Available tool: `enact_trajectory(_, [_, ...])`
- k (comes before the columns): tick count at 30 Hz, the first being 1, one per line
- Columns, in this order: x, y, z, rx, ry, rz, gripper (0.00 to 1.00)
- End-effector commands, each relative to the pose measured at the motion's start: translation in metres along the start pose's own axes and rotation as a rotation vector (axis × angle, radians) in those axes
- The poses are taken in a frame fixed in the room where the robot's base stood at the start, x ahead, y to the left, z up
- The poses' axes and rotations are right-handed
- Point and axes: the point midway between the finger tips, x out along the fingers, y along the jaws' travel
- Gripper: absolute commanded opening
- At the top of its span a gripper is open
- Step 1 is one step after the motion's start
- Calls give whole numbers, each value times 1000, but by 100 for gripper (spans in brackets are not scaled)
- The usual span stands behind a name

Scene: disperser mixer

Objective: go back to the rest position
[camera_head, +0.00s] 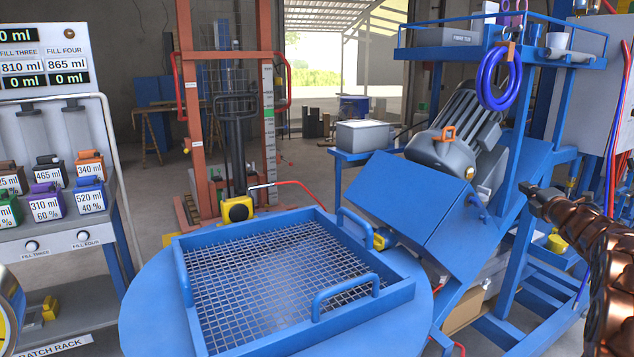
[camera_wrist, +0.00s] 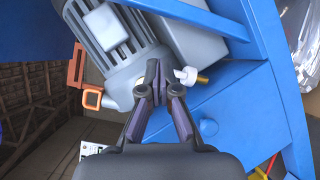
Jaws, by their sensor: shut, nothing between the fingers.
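My gripper (camera_wrist: 157,92) is shut with nothing between its fingers. In the wrist view its dark fingertips meet in front of the grey motor and the blue frame, which lie beyond it. In the head view my gripper (camera_head: 535,196) shows at the right, to the right of the tilted blue mixer housing (camera_head: 420,205). My copper-coloured arm runs down to the right edge. The grey motor (camera_head: 462,135) sits on top of the housing, with an orange ring on it. The motor also shows in the wrist view (camera_wrist: 115,45).
A blue round vessel top (camera_head: 150,300) with a mesh screen (camera_head: 280,275) and two handles fills the front middle. A rack (camera_head: 60,245) with several labelled coloured containers stands at the left. Blue hoses (camera_head: 498,78) hang from the upper blue frame.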

Motion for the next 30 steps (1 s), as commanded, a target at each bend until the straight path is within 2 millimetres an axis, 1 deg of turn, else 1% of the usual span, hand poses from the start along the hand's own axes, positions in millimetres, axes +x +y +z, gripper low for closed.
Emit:
enact_trajectory(1, [0, 9, -5, 52, -35, -24, 0])
enact_trajectory(5, [-8, 16, -14, 200, -137, -104, 0])
enact_trajectory(7, [-16, 18, -21, 280, -190, -149, 0])
enact_trajectory(11, [-37, 15, -39, 432, -286, -240, 0])
enact_trajectory(12, [-46, 10, -46, 480, -317, -275, 0])
enact_trajectory(14, [-59, 8, -58, 549, -359, -319, 0])
enact_trajectory(17, [-86, -3, -82, 664, -430, -406, 0])
enact_trajectory(20, [-118, -12, -108, 773, -498, -493, 0])
enact_trajectory(21, [-132, -18, -120, 816, -527, -535, 0])
enact_trajectory(23, [-154, -23, -138, 876, -568, -591, 0])
enact_trajectory(29, [-241, -47, -209, 1059, -704, -810, 0])
enact_trajectory(30, [-261, -52, -224, 1090, -734, -859, 0])
